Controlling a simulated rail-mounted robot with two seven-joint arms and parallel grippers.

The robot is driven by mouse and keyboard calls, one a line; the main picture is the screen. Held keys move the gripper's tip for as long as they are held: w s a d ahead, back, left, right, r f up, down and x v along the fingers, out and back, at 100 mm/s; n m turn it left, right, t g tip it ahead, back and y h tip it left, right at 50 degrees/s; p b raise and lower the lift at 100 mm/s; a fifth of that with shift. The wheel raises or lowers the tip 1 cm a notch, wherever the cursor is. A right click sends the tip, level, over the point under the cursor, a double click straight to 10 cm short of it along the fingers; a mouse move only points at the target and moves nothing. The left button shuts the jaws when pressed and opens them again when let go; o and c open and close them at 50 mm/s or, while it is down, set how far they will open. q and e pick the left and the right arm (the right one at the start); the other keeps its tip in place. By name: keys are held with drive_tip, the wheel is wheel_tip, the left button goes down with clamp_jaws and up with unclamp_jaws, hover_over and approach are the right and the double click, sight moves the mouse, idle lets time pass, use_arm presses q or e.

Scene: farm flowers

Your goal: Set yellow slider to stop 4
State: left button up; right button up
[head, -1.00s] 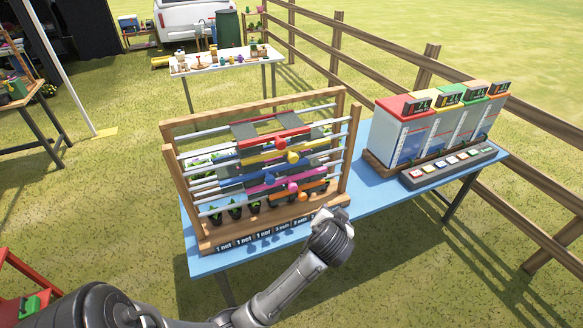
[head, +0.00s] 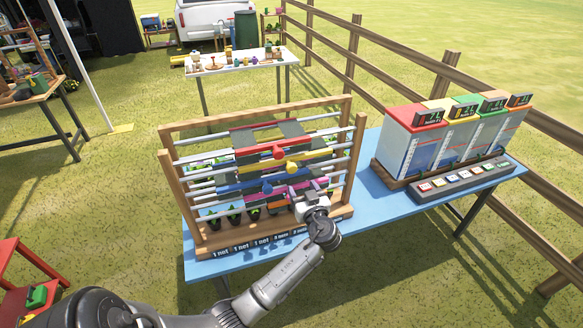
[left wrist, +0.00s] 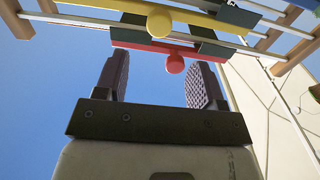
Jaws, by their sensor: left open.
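The yellow slider (head: 320,164) sits on a rail in the wooden rack (head: 176,208), just below the red slider (head: 245,142); its round yellow knob (head: 292,167) faces me, near the middle of the rack. My left gripper (head: 307,190) is open in front of the rack, lower than the yellow knob and a little to its right. In the left wrist view, the yellow knob (left wrist: 160,22) and red knob (left wrist: 175,64) show beyond the spread, empty fingers (left wrist: 158,85). I see no contact with either knob. My gripper partly hides the lower sliders. My right gripper is out of view.
The rack stands on a blue table (head: 370,220), with labels along its base. Blue (head: 228,190) and purple sliders sit below the yellow one. A bin unit with coloured tops (head: 412,118) and a button panel (head: 465,180) stands at the right. A wooden fence runs behind.

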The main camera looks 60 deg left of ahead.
sight(293, 170)
use_arm(q)
drive_tip(key=p+x, duration=0.1)
drive_tip(key=x, duration=0.7)
drive_tip(key=shift+w+a+r+p, duration=0.1)
drive_tip(key=shift+a+p, duration=0.25)
drive_tip(key=shift+x, duration=0.85)
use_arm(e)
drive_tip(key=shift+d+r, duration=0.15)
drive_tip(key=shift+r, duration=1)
